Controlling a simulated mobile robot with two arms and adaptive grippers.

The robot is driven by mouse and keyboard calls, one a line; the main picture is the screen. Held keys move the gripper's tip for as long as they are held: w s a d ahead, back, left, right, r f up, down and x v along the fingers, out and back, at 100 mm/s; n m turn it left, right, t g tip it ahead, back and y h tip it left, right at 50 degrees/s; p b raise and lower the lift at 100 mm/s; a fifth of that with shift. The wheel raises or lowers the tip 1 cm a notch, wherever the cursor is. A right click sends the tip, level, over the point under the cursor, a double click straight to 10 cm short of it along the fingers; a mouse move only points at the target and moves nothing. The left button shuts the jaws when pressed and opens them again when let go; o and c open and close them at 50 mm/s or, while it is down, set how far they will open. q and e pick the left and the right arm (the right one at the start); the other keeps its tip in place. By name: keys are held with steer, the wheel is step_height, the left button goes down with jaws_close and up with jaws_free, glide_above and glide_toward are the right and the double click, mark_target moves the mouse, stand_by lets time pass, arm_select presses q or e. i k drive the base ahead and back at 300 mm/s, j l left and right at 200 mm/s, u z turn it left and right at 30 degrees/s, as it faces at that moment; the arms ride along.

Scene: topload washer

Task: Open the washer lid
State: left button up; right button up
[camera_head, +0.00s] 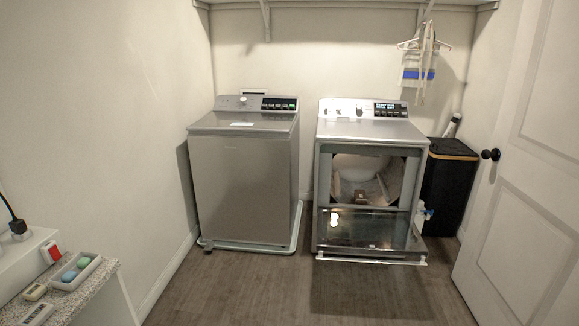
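The grey topload washer (241,180) stands against the back wall, left of the middle of the head view. Its lid (243,122) lies flat and shut on top, with a small white label on it. The control panel (256,104) with a knob and lit green marks rises behind the lid. Neither of my grippers shows in this view.
A front-opening machine (365,130) stands to the right, its door (370,226) dropped open forward. A dark hamper (449,185), an open white door (530,180) at right and a counter (95,285) at lower left border clear wooden floor (270,290).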

mark_target(218, 121)
steer(key=i, duration=2.35)
